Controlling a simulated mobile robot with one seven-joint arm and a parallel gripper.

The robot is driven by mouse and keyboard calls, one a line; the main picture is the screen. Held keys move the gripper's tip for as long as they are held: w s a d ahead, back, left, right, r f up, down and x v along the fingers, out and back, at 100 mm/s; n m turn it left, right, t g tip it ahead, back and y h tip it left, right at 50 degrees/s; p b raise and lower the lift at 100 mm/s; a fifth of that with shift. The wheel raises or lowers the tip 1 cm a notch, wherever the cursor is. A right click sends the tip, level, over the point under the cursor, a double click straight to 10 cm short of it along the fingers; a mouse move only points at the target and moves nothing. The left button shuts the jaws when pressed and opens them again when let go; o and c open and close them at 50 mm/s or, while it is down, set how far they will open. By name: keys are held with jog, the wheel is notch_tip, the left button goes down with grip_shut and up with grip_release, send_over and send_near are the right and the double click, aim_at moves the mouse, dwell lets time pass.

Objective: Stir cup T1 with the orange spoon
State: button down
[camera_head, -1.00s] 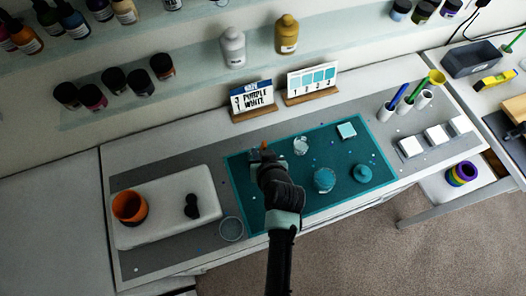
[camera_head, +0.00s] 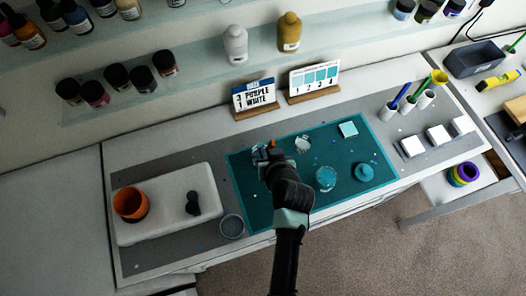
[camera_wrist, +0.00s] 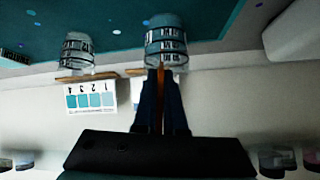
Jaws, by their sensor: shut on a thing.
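My gripper (camera_wrist: 160,110) is shut on the orange spoon (camera_wrist: 160,88), a thin orange shaft between the dark fingers in the wrist view. In the head view my gripper (camera_head: 268,153) is over the left part of the teal mat (camera_head: 240,182). The spoon lines up with a clear marked cup with bluish contents (camera_wrist: 166,40) in the inverted wrist view. The spoon's lower end is hard to see, so I cannot tell how deep it sits. A second clear cup (camera_wrist: 77,54) stands beside it and shows in the head view (camera_head: 303,144). No T1 label is readable.
A teal-topped cup (camera_head: 325,178) and a teal round object (camera_head: 364,173) stand on the mat near my arm. Two cards (camera_head: 254,95) stand behind. A white slab (camera_head: 165,207) with an orange cup (camera_head: 130,204) is at left. The mat's right part is fairly clear.

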jog(key=shift+a, duration=0.35)
jog(key=r+p, duration=0.4)
jog(key=s+d+r+p, duration=0.1)
jog(key=r+p, duration=0.1)
jog(key=r, duration=0.1)
jog(key=shift+p, duration=0.4)
dwell(0.4)
notch_tip(320, 180, up, 5)
jog(key=p, duration=0.4)
jog(key=shift+r, duration=0.15)
